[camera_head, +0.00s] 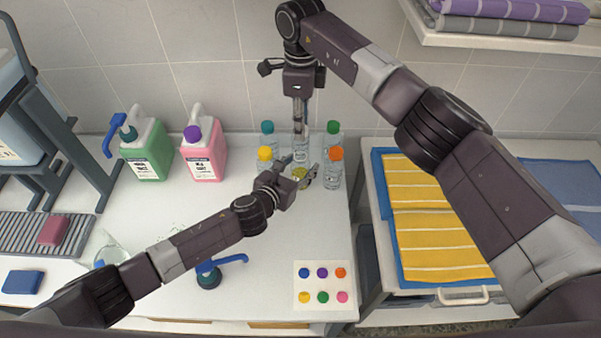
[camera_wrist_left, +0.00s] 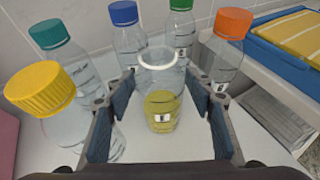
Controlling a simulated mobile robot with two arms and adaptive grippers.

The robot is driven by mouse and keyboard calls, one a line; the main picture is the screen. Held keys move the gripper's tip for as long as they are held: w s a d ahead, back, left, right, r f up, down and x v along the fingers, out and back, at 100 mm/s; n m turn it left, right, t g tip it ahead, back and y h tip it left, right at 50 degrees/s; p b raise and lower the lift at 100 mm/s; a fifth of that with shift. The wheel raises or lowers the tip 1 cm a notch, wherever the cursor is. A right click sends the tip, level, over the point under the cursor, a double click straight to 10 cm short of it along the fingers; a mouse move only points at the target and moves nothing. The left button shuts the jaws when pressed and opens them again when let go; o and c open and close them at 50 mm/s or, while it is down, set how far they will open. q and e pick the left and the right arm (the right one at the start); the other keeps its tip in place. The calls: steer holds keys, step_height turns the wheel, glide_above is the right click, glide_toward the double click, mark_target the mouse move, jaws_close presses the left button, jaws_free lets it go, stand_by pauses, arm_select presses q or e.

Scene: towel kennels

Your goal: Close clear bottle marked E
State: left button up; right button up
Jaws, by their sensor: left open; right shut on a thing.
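The clear bottle marked E (camera_wrist_left: 163,105) stands upright without a cap, its rim bare and yellowish liquid inside. In the head view it (camera_head: 301,180) is partly covered by my left gripper. My left gripper (camera_head: 303,173) is open, its two fingers on either side of bottle E. My right gripper (camera_head: 300,122) points down above and behind bottle E, near the back middle bottle. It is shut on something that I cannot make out.
Capped clear bottles stand close around: yellow cap (camera_head: 265,153), teal cap (camera_head: 267,127), green cap (camera_head: 333,127), orange cap (camera_head: 336,153), blue cap (camera_wrist_left: 123,12). Green (camera_head: 147,150) and pink (camera_head: 205,152) jugs stand left. A colour-dot card (camera_head: 323,285) lies in front.

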arm_select(q)
steer(key=shift+w+d+f, duration=0.1)
steer(key=shift+w, duration=0.05)
steer(key=shift+c, duration=0.5)
jaws_close()
arm_select(e)
glide_above(300, 152)
steer(key=shift+f, duration=2.5)
steer(key=shift+d, duration=0.1)
steer(key=shift+f, duration=0.9)
steer(key=shift+f, duration=0.6)
